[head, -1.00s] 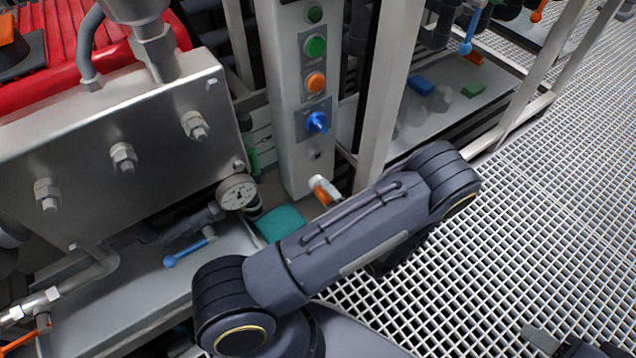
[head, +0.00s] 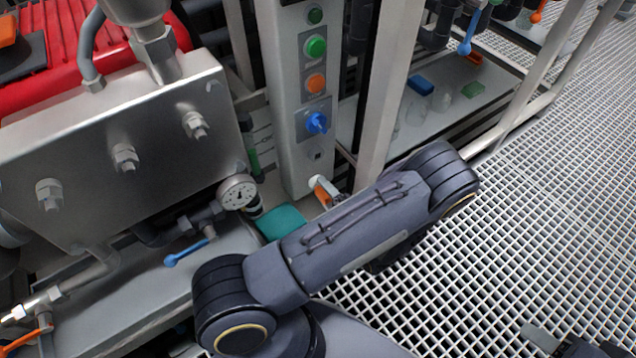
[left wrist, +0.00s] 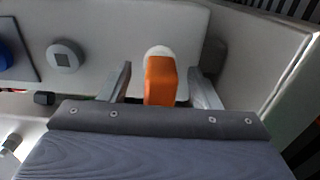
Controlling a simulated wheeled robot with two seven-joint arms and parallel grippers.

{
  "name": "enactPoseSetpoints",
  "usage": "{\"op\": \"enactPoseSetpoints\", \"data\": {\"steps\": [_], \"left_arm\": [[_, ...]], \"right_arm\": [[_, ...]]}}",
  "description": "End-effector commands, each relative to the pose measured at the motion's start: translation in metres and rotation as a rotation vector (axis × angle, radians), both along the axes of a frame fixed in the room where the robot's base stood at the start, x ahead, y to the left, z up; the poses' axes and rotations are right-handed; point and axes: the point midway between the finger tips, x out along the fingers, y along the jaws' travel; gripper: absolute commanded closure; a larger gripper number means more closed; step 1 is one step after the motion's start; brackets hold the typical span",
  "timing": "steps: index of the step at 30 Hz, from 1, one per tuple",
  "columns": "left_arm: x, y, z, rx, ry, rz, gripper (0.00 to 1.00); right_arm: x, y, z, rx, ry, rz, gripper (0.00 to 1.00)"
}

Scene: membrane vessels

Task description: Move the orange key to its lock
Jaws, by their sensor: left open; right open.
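The orange key (head: 322,195) sits at the foot of the grey control post, with a pale rounded end against the post's face. In the left wrist view the orange key (left wrist: 160,82) stands between the two fingers of my left gripper (left wrist: 160,69). The fingers are open, with a gap visible on each side of the key. In the head view my forearm hides most of this gripper. A round grey fitting with a dark square centre (left wrist: 63,55), perhaps the lock, is on the post left of the key. My right gripper (head: 566,346) is open, partly cut off at the bottom right.
The post carries green and orange buttons (head: 316,83) and a blue knob (head: 317,123). A steel block (head: 120,150) and a pressure gauge (head: 238,192) stand at left. An upright frame bar (head: 388,100) is close on the right. Open grating floor (head: 560,200) lies beyond.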

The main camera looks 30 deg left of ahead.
Motion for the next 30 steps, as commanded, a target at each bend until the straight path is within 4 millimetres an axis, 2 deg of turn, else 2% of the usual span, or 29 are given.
{"op": "enactPoseSetpoints", "data": {"steps": [22,23,30], "left_arm": [[0.0001,0.0,-0.0001,0.0,-0.001,0.0,0.44],[0.0001,0.0,-0.0001,0.0,-0.001,0.0,0.45],[0.0001,0.0,-0.0001,0.0,0.0,0.0,0.76]], "right_arm": [[0.0,0.0,0.0022,0.0,0.0,0.0,0.51],[0.0,0.0,0.0022,0.0,0.0,0.0,0.51],[0.0,0.0,0.0022,0.0,0.0,0.0,0.51]]}}
